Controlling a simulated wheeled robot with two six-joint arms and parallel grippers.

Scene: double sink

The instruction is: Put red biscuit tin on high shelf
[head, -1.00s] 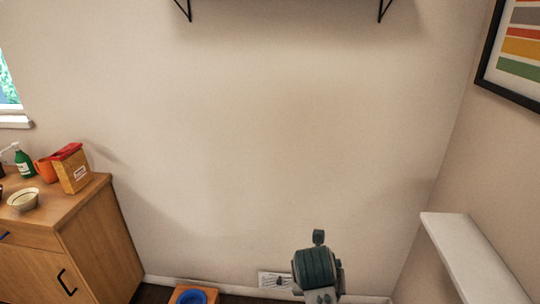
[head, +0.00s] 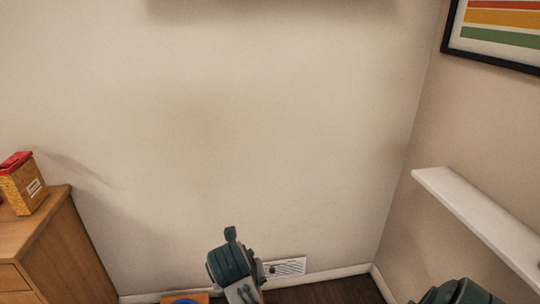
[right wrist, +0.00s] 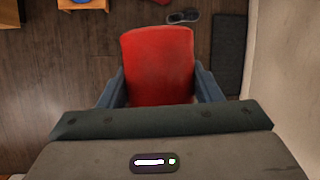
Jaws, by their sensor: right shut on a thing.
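In the right wrist view my right gripper (right wrist: 159,88) is shut on the red biscuit tin (right wrist: 158,55), with a blue-grey finger on each side of it. The tin is above the dark floor. In the head view neither the tin nor any gripper fingers show; only parts of my arms show along the bottom edge. A white wall shelf (head: 470,214) runs along the right wall. At the top of the head view there is only a dark shadow band on the wall, and the brackets are out of frame.
A wooden cabinet (head: 62,250) at the left bears a box with a red lid (head: 24,184). A framed striped picture (head: 500,30) hangs above the white shelf. A blue bowl (right wrist: 80,2) on a wooden stand and dark shoes (right wrist: 183,17) lie on the floor.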

